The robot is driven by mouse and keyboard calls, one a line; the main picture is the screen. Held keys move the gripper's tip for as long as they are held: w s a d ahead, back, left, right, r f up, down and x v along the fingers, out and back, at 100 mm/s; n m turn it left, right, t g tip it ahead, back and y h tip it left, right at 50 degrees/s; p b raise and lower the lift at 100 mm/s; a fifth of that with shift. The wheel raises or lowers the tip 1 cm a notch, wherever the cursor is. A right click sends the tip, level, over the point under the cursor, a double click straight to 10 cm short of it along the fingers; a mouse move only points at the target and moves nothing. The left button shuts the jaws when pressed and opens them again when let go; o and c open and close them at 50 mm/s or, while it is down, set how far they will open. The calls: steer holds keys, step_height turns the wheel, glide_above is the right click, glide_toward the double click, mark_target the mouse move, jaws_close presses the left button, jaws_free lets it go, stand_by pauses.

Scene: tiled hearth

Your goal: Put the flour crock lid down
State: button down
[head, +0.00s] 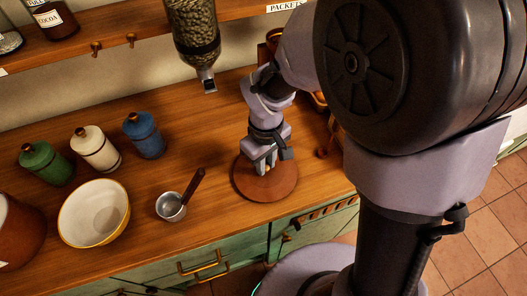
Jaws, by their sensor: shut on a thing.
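The flour crock lid (266,188) is a round, flat, reddish-brown disc in the head view, at the front right of the wooden counter. My gripper (266,165) points down at the middle of the lid and is shut on it, at its knob. The fingers hide most of the knob. The lid looks level and lies at or very close to the counter top; I cannot tell whether it touches. A large reddish-brown crock (18,236) is cut off by the left edge of the view.
A cream bowl (94,213) and a metal scoop (171,206) with a dark handle stand left of the lid. Green (46,163), white (96,149) and blue (144,135) canisters stand behind. A dispenser (193,35) hangs above. Bare counter lies between scoop and lid.

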steer(key=c, duration=1.3)
jaws_free()
step_height(320, 180, up, 12)
steer(key=p, duration=0.6)
steer(key=s+d+r+m+t+y, duration=0.2)
steer(key=s+d+r+m+t, duration=0.3)
steer(key=s+r+m, duration=0.6)
steer(key=shift+s+d+r+m+t, duration=0.15)
steer(key=shift+d+r+m+t, duration=0.3)
steer(key=shift+d, duration=0.45)
steer(key=shift+b, duration=0.35)
